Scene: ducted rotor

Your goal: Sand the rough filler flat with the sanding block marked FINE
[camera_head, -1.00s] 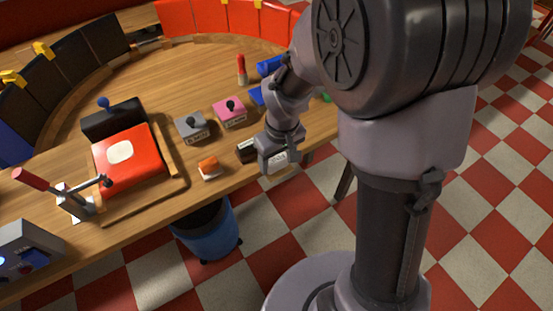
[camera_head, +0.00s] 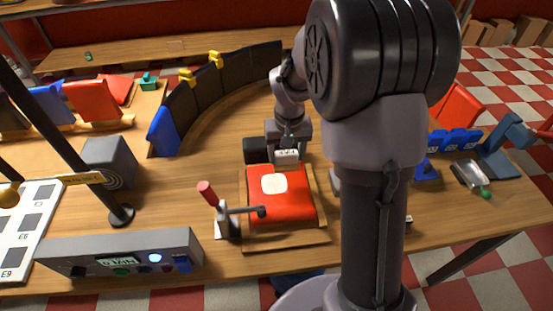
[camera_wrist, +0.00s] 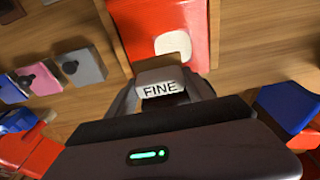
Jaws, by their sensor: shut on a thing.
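In the wrist view my gripper (camera_wrist: 160,100) is shut on a pale block marked FINE (camera_wrist: 160,88). In the head view the gripper (camera_head: 287,150) is at the back edge of a red panel (camera_head: 290,206), holding the FINE block (camera_head: 287,156). The red panel lies in a wooden frame on the table, and also shows in the wrist view (camera_wrist: 190,18). A whitish filler patch (camera_head: 274,184) is on the panel's upper left; in the wrist view the patch (camera_wrist: 173,45) is just beyond the block. I cannot tell whether the block touches the panel.
A toggle clamp with a red handle (camera_head: 228,212) stands at the panel's left. A grey box with a display (camera_head: 122,255) is at the front left. In the wrist view, grey (camera_wrist: 80,68) and pink (camera_wrist: 37,79) blocks with knobs lie at left.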

